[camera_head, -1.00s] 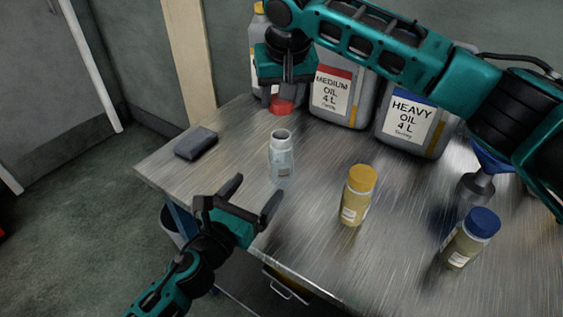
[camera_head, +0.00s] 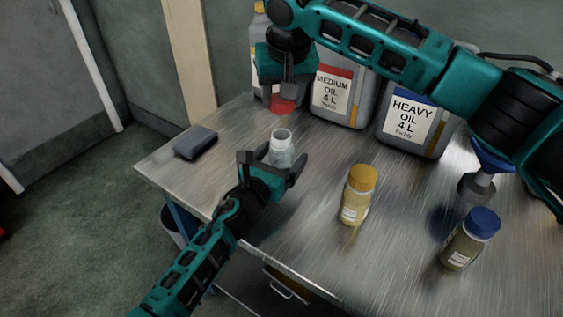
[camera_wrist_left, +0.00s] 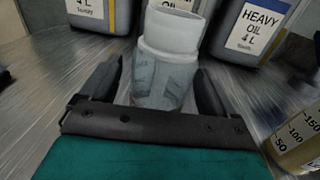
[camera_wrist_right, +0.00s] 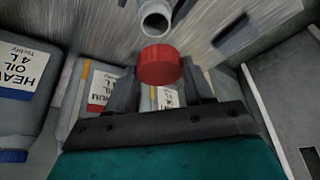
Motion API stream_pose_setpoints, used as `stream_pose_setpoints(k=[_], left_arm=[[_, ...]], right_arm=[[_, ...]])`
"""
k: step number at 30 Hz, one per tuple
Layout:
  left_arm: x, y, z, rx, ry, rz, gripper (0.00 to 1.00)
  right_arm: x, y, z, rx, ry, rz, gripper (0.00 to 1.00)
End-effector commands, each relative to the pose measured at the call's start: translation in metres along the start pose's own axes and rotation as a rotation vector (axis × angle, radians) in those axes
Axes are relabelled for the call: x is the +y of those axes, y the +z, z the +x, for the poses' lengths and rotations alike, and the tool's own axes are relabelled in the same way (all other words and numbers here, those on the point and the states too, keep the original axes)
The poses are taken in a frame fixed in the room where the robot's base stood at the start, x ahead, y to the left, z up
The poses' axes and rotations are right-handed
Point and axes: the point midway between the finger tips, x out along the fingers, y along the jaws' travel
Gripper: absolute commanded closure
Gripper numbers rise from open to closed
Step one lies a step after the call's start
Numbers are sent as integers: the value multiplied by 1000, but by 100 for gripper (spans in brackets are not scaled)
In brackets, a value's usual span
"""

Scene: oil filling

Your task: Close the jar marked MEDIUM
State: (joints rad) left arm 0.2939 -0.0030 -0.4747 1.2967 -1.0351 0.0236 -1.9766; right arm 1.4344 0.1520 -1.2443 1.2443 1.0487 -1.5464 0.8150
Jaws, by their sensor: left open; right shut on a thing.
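An open, pale clear jar (camera_head: 281,139) without a lid stands upright near the table's left side; its label is not readable. My left gripper (camera_head: 271,165) is open, its fingers on either side of the jar. In the left wrist view the jar (camera_wrist_left: 168,68) stands between the spread fingers (camera_wrist_left: 160,85), with no clear contact. My right gripper (camera_head: 285,92) is shut on a red lid (camera_head: 281,104), in front of the canisters and behind the jar. In the right wrist view the red lid (camera_wrist_right: 158,66) is between the fingers, apart from the jar's open mouth (camera_wrist_right: 155,22).
A yellow-capped jar (camera_head: 357,197) and a blue-capped jar (camera_head: 468,240) stand to the right. Canisters marked MEDIUM OIL (camera_head: 334,98) and HEAVY OIL (camera_head: 409,122) stand behind. A funnel (camera_head: 478,185) is at right, a dark block (camera_head: 195,142) at left.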

Motion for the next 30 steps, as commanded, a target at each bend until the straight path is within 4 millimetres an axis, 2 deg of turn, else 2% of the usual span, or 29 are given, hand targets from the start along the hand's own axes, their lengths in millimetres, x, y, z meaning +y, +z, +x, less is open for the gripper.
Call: stream_pose_setpoints(k=[6,30], left_arm=[[0,0,0,0,0,0,10],[0,0,0,0,0,0,87]], right_arm=[[0,0,0,0,0,0,76],[0,0,0,0,0,0,76]])
